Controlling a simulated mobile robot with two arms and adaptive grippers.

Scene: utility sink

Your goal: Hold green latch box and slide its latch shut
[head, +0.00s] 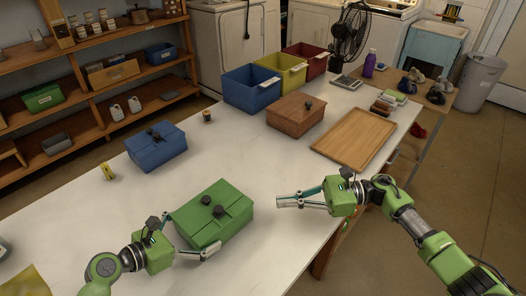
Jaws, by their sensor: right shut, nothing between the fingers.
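The green latch box (232,218) stands on the white table, lid closed. Two dark knobs (212,205) sit on its top near the middle; whether the latch is slid across cannot be made out. My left gripper (190,232) is at the box's left end, one finger along the near side and the other at the far left corner, with the box between them. Its fingers appear to touch the box. My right gripper (280,201) is shut and empty, to the right of the box and apart from it, fingers pointing left.
A blue latch box (157,154) and a brown latch box (295,123) stand behind. Blue (250,97), yellow and red bins line the back. A wooden tray (354,138) lies at the right. Table around the green box is clear.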

